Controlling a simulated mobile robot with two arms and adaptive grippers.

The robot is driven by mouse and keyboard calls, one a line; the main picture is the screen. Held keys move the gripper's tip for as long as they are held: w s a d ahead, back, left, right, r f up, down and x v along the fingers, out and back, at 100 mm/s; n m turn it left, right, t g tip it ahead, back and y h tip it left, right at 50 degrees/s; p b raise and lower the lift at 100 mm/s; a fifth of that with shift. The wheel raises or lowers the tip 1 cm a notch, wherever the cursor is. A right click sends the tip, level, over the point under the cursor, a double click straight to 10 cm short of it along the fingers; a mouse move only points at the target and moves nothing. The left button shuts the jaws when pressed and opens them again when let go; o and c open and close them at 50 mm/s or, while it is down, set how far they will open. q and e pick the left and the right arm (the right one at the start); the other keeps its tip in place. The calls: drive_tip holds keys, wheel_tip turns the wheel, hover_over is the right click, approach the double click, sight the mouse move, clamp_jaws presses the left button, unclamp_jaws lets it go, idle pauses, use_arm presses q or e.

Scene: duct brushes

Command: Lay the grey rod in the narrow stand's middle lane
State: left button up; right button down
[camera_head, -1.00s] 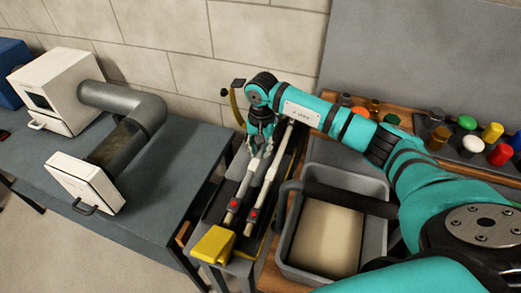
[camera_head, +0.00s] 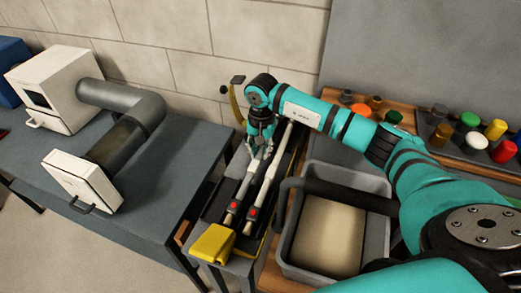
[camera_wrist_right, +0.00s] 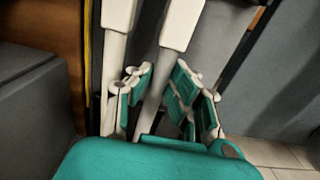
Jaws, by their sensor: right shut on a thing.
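The narrow stand (camera_head: 212,243) is a dark, long tray with a yellow near end. Two pale rods with red buttons lie lengthwise over it, side by side. My right gripper (camera_head: 259,154) points down at the far part of the left rod (camera_head: 240,193), and its fingers are shut on it. This rod looks greyish between the fingers in the right wrist view (camera_wrist_right: 153,93). The other rod (camera_head: 265,187) lies just to its right and shows left of the fingers in the wrist view (camera_wrist_right: 115,60). Which lane each occupies is hard to tell. My left gripper is out of view.
A grey bin (camera_head: 380,235) stands close on the right of the stand. A grey table (camera_head: 150,205) with a white box and bent duct (camera_head: 140,100) is on the left. Several coloured caps (camera_head: 470,120) stand at the back right. A block wall is behind.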

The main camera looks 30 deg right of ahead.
drive_tip(key=shift+f, duration=0.3)
drive_tip(key=c, duration=1.2)
unclamp_jaws()
